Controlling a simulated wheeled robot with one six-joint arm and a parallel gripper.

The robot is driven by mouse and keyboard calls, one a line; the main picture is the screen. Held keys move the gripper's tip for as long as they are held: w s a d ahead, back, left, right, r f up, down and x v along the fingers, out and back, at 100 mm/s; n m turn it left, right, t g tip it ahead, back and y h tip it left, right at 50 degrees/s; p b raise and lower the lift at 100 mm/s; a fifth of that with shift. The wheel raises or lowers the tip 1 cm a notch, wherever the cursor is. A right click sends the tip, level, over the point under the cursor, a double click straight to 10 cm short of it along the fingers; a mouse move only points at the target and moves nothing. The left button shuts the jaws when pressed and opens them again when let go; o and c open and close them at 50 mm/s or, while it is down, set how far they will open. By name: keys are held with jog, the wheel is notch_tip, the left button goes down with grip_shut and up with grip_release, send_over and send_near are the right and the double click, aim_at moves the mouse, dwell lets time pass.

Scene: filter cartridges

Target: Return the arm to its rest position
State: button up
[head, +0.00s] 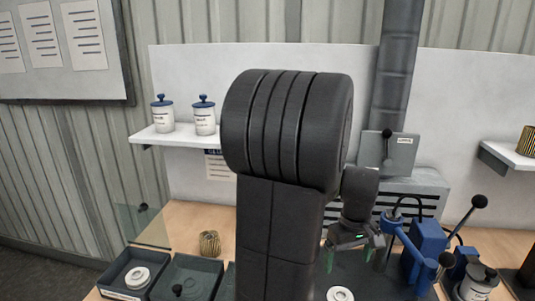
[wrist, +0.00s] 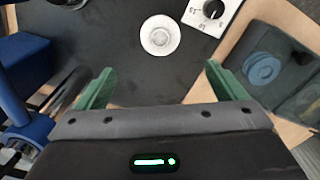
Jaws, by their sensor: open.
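My gripper (wrist: 158,85) is open and empty in the wrist view, its two green fingers spread wide. In the head view my gripper (head: 352,256) hangs above the dark mat at the lower right of centre. A round white part (wrist: 160,37) lies on the dark mat (wrist: 110,50) beyond the fingers, apart from them. The same white part (head: 340,294) shows at the bottom edge of the head view. My own arm fills the middle of the head view and hides part of the bench.
A blue press (head: 425,245) stands close right of my gripper. Trays (head: 190,280) and a pleated cartridge (head: 209,243) are at left. Two lidded jars (head: 204,116) stand on a shelf (head: 170,138). A white dial box (wrist: 208,14) sits near the mat's edge.

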aim_at(341, 295)
notch_tip(341, 295, down, 12)
jog(key=shift+f+p, duration=0.1)
jog(key=shift+p, duration=0.3)
jog(key=shift+f, duration=0.15)
dwell(0.3)
